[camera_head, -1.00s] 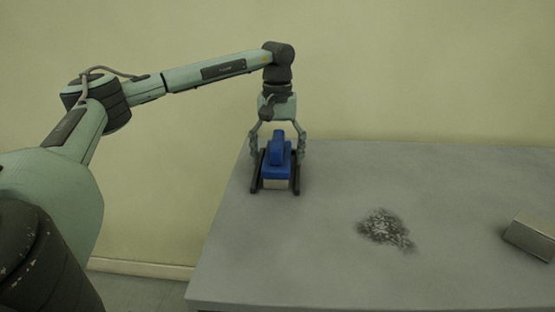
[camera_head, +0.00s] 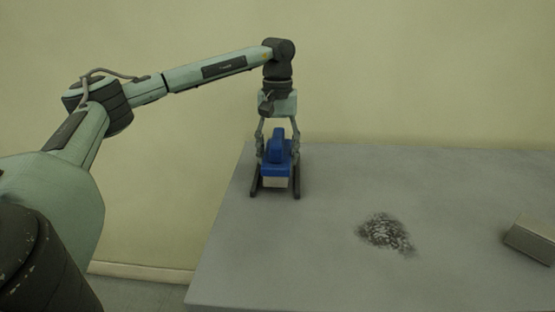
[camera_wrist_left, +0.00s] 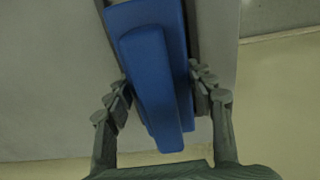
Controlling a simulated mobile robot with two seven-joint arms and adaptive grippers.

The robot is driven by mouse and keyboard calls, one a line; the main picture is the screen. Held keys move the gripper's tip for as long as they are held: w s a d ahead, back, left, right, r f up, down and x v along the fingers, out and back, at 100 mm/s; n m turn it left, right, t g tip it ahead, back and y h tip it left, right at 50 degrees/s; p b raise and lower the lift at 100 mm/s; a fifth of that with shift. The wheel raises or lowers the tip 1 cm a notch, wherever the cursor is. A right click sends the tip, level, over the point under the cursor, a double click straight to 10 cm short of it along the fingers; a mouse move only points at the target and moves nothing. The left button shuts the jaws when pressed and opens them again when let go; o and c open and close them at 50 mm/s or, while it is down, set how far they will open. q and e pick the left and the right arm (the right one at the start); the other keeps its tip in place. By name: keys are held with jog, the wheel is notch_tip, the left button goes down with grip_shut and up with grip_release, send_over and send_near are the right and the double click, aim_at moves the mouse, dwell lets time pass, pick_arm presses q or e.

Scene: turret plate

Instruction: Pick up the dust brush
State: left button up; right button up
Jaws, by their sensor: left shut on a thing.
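The dust brush (camera_head: 277,152) is blue with a raised handle on top and stands near the far left corner of the grey table. My left gripper (camera_head: 275,192) points down and is shut on it, with one dark finger on each side. In the left wrist view the brush (camera_wrist_left: 155,75) fills the middle between the gripper's fingers (camera_wrist_left: 160,90). I cannot tell if its underside touches the table. My right gripper is not in view.
A pile of dark grey debris (camera_head: 386,233) lies on the table (camera_head: 290,260), right of the brush. A pale box-like object (camera_head: 533,238) sits at the right edge of the view. The tabletop between them is clear.

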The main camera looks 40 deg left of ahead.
pick_arm(q)
jog(key=r, duration=0.3)
jog(key=shift+s+d, duration=0.15)
jog(key=shift+d, duration=0.15)
jog(key=s+d+r, duration=0.6)
jog(key=s+d, duration=0.1)
jog(key=s, duration=0.1)
jog(key=shift+s+d+r, duration=0.15)
jog(key=shift+r, duration=0.1)
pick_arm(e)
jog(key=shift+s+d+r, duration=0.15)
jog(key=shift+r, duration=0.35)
pick_arm(q)
jog(key=o, duration=0.8)
jog(key=c, duration=0.5)
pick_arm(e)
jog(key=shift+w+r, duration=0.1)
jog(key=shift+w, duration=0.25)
